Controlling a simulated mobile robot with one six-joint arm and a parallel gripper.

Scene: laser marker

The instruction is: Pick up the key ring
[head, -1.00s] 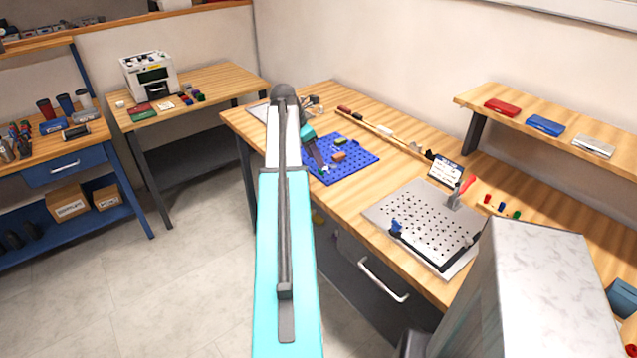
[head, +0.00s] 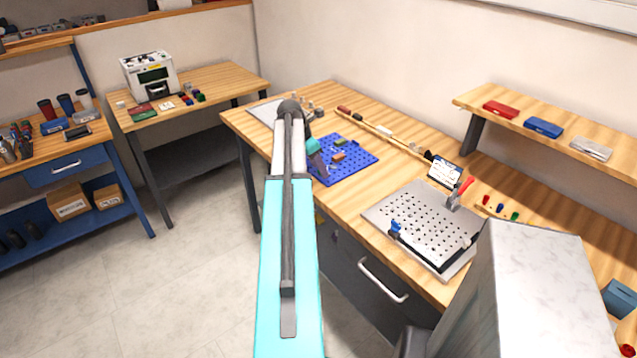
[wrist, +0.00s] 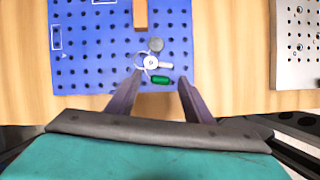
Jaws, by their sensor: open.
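The key ring shows in the wrist view as a thin ring with a round white tag (wrist: 151,62) and a short pale piece. It lies on the blue pegboard (wrist: 85,70). A green piece (wrist: 160,79) lies just below it and a grey disc (wrist: 156,44) just above. My gripper (wrist: 160,78) is open, its two fingers on either side of the green piece, with the key ring just beyond the tips. In the head view my gripper (head: 321,168) is over the left part of the pegboard (head: 360,166); I cannot make out the key ring there.
An orange-brown block (head: 339,157) and a green block (head: 341,142) lie on the pegboard. A perforated metal plate (head: 425,222) with a red-handled clamp (head: 464,187) stands to the right on the wooden bench (head: 345,204). A small sign (head: 444,171) stands behind it.

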